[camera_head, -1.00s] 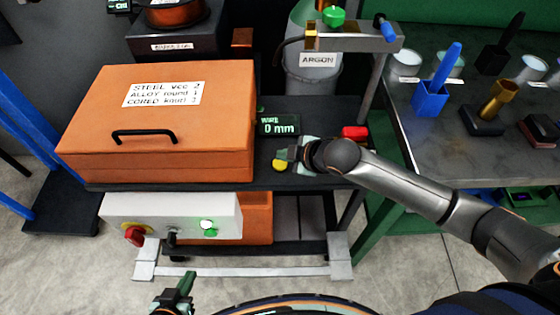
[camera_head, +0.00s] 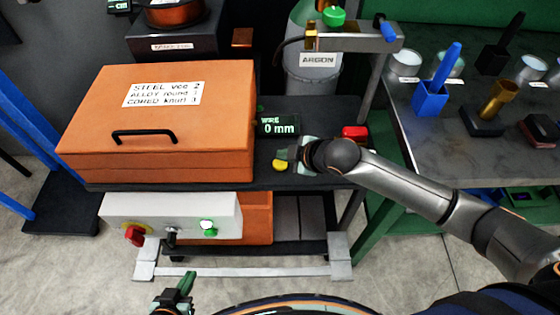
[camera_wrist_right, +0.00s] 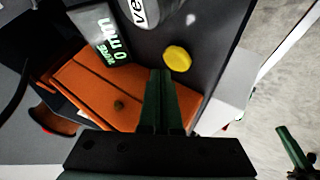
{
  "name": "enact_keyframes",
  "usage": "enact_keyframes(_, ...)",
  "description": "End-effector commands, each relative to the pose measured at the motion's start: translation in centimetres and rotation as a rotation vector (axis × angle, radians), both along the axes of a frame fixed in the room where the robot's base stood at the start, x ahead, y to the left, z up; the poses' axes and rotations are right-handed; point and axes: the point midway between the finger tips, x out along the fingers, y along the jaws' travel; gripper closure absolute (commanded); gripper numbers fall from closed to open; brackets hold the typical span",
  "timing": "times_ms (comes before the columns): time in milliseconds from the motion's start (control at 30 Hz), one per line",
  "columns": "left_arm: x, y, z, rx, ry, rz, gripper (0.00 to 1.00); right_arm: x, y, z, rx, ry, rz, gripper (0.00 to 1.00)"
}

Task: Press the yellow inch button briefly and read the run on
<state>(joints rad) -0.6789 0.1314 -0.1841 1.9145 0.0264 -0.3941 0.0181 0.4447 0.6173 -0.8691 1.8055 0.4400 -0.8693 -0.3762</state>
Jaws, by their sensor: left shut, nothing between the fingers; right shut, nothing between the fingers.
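The yellow inch button (camera_head: 280,165) is a round cap on the dark shelf right of the orange box. It also shows in the right wrist view (camera_wrist_right: 177,58), up and to the right of the fingertips. The wire display (camera_head: 279,125) behind it reads 0 mm, and shows in the wrist view (camera_wrist_right: 104,38). My right gripper (camera_head: 284,154) is shut and empty, close beside the button; in the wrist view (camera_wrist_right: 160,75) its tips look apart from it. My left gripper (camera_head: 188,280) is shut and empty at the bottom of the head view.
The orange box (camera_head: 160,120) with a black handle stands left of the button. A red object (camera_head: 355,132) lies to the right. Below is a white panel (camera_head: 190,215) with a red knob (camera_head: 134,236) and a green-lit button (camera_head: 208,226). An argon cylinder (camera_head: 312,75) stands behind.

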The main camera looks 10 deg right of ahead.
Motion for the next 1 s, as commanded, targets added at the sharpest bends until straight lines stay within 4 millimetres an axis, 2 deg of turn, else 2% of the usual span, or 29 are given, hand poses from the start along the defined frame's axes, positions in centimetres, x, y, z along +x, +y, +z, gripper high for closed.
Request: enact_keyframes(1000,0.0,0.0,0.0,0.0,0.0,0.0,1.0,0.0,0.0,-1.1,0.0,0.0,0.0,1.0)
